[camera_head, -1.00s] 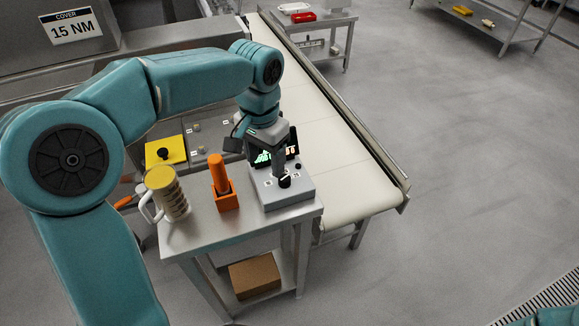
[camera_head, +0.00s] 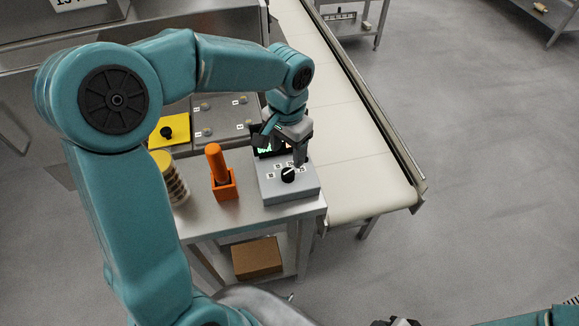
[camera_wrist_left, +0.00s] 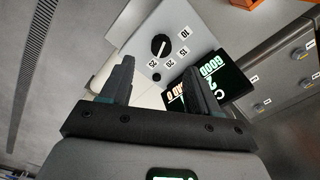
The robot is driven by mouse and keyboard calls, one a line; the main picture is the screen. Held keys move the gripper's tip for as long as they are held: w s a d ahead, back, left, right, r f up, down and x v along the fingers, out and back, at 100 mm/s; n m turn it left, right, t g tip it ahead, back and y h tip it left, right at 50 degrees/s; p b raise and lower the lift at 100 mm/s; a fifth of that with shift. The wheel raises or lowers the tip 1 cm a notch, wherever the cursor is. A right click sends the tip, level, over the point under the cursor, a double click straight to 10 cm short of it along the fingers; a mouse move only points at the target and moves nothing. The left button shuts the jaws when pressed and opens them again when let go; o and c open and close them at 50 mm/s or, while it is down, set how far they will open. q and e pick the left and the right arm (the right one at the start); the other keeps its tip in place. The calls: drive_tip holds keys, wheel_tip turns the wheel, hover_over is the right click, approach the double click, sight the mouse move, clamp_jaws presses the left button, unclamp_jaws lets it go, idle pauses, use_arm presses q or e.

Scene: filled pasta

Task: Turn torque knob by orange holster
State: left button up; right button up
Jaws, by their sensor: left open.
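The torque knob (camera_head: 288,175) is a black dial with a white pointer line on a grey control box (camera_head: 305,190). Number labels surround it; the left wrist view shows the knob (camera_wrist_left: 160,45) with 10, 15, 20 and 25 beside it. A lit display (camera_wrist_left: 205,83) stands behind the knob. The orange holster (camera_head: 224,188) with an orange handle stands left of the box. My left gripper (camera_head: 299,160) is above the box, just behind the knob and apart from it. Its fingers (camera_wrist_left: 160,80) are open and empty. My right gripper is not clearly seen.
A yellow plate (camera_head: 172,132) with a black knob lies behind. A conveyor belt (camera_head: 360,165) runs along the right. A cardboard box (camera_head: 257,258) sits on the lower shelf.

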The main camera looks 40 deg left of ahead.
sight(288, 172)
use_arm(q)
drive_tip(key=f, duration=0.7)
drive_tip(key=shift+w+a+f, duration=0.15)
drive_tip(key=shift+w+f, duration=0.1)
drive_tip(key=shift+w, duration=0.1)
drive_tip(key=shift+s+f, duration=0.3)
drive_tip(key=shift+f, duration=0.2)
drive_tip(key=shift+w+f, duration=0.25)
drive_tip(key=shift+w, duration=0.1)
drive_tip(key=shift+s+r, duration=0.15)
drive_tip(key=shift+s, duration=0.05)
drive_tip(key=c, duration=1)
